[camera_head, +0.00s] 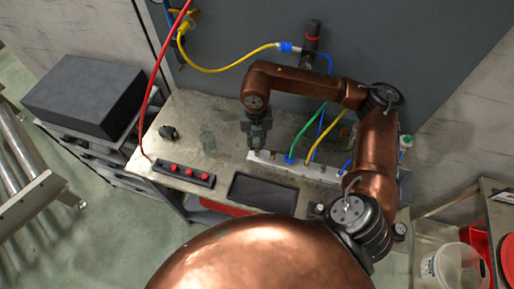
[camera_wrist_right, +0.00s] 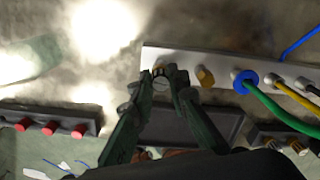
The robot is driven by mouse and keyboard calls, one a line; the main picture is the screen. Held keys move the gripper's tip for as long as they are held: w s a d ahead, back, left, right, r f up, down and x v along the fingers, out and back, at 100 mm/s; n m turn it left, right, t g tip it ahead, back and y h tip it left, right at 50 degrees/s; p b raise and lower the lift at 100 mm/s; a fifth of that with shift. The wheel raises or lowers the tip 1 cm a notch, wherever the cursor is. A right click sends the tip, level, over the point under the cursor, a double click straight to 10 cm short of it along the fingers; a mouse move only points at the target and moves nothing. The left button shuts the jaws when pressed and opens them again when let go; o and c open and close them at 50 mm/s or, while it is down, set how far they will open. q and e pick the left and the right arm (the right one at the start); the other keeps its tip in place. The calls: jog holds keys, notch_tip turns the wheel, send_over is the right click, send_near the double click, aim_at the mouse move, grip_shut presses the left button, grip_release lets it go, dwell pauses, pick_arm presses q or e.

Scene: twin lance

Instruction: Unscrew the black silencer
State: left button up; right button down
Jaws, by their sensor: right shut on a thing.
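My right gripper (camera_head: 256,145) reaches down to the left end of a pale manifold block (camera_head: 318,171). In the right wrist view, its fingertips (camera_wrist_right: 164,76) are shut on a small round fitting (camera_wrist_right: 160,84) at that end of the block. This fitting sits where a silencer would; it is mostly hidden by the fingers, and I cannot tell its colour clearly. A brass fitting (camera_wrist_right: 205,77) stands beside it on the block, just right of the fingers. My left gripper is not in view.
Blue, green and yellow hoses rise from the block's right part, near my right arm. A dark tray (camera_head: 262,194) and a strip with red buttons (camera_head: 183,174) lie in front. A small dark object (camera_head: 168,132) stands on the metal table's left part, with bare surface around it.

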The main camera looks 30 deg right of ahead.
jog(key=shift+w+a, duration=0.1)
jog(key=shift+a, duration=0.05)
jog(key=shift+f+n+b, duration=0.15)
jog(key=shift+n+b, duration=0.3)
jog(key=shift+n, duration=0.35)
jog(key=n+b, duration=0.1)
jog(key=n, duration=0.2)
jog(key=shift+a, duration=0.1)
jog(key=n+b, duration=0.2)
jog(key=n, duration=0.2)
jog(key=shift+s, duration=0.2)
jog(key=n+b, duration=0.1)
jog(key=n, duration=0.2)
jog(key=shift+a, duration=0.1)
jog(key=n+b, duration=0.2)
jog(key=n, duration=0.3)
jog(key=shift+n, duration=0.4)
jog(key=n+b, duration=0.2)
jog(key=n, duration=0.2)
jog(key=shift+n, duration=0.7)
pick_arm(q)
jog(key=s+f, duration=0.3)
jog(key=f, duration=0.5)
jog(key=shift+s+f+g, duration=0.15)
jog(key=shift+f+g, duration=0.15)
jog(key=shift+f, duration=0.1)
